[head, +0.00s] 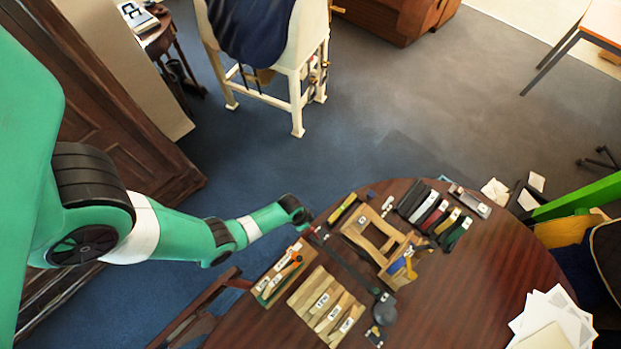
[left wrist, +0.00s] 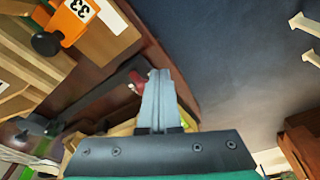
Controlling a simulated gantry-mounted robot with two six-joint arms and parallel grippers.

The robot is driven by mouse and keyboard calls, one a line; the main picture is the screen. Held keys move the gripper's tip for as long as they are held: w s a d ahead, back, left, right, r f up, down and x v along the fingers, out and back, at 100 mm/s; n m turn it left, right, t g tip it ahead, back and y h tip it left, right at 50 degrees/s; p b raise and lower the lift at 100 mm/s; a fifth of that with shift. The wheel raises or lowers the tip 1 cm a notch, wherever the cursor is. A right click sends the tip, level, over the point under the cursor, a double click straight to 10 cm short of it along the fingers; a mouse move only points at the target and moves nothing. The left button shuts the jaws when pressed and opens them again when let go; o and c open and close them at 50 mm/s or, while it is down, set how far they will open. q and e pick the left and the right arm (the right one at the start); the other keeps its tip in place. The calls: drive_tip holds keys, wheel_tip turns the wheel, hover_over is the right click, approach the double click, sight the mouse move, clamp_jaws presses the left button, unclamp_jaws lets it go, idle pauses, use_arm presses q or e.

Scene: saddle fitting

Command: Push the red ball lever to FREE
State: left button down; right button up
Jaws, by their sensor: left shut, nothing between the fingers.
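The red ball (left wrist: 137,80) of the lever shows in the left wrist view just left of my left gripper's fingertips, partly hidden by them; I cannot tell whether they touch. A dark lever bar (left wrist: 95,98) runs from the ball down-left to a dark pivot. In the head view the bar (head: 350,268) crosses the table, and the red end (head: 314,232) lies beside my left gripper (head: 309,228). My left gripper's fingers (left wrist: 160,76) are closed together with nothing between them, at the table's edge. No FREE mark is readable. My right gripper is not in view.
On the round wooden table (head: 460,310) stand a labelled tool block (head: 278,275), a tray of wooden pieces (head: 325,306), a wooden frame (head: 375,235) and a row of coloured items (head: 433,213). An orange tag marked 33 (left wrist: 72,20) is near the bar.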

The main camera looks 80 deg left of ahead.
sight(315, 233)
use_arm(q)
drive_tip(key=shift+w+d, duration=0.15)
drive_tip(key=shift+d, duration=0.05)
drive_tip(key=shift+w+d, duration=0.45)
drive_tip(key=shift+d, duration=0.3)
drive_tip(key=shift+w+d, duration=0.45)
drive_tip(key=shift+d, duration=0.3)
drive_tip(key=shift+a, duration=0.15)
drive_tip(key=shift+s+a, duration=0.35)
drive_tip(key=shift+a, duration=0.05)
